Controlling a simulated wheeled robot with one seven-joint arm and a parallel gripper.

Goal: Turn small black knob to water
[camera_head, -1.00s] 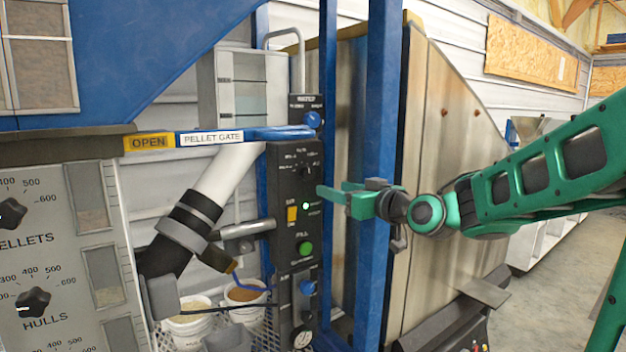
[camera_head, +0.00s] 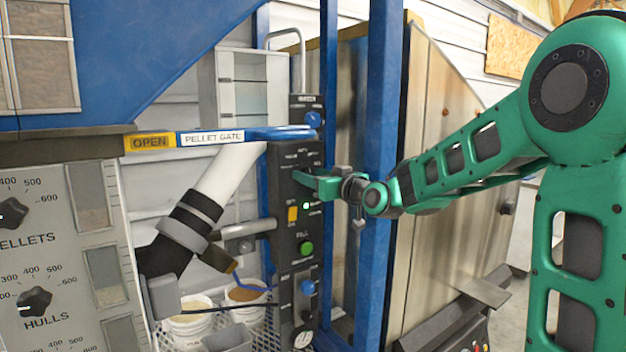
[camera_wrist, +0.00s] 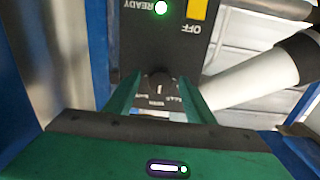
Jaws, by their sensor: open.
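The small black knob (camera_wrist: 158,79) sits on the black control box (camera_head: 288,240), seen upside down in the wrist view. A short white pointer line on it points down in that picture, toward small white lettering too blurred to read fully. My gripper (camera_wrist: 158,92) is open, with one green finger on each side of the knob. Whether the fingers touch it I cannot tell. In the head view my gripper (camera_head: 299,176) reaches the upper part of the box from the right and hides the knob.
Below the knob are a yellow switch (camera_head: 292,214), a lit green lamp (camera_head: 306,206) and a green button (camera_head: 306,248). The blue pellet gate handle (camera_head: 285,133) runs just above my gripper. A blue post (camera_head: 376,180) stands close beside my wrist.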

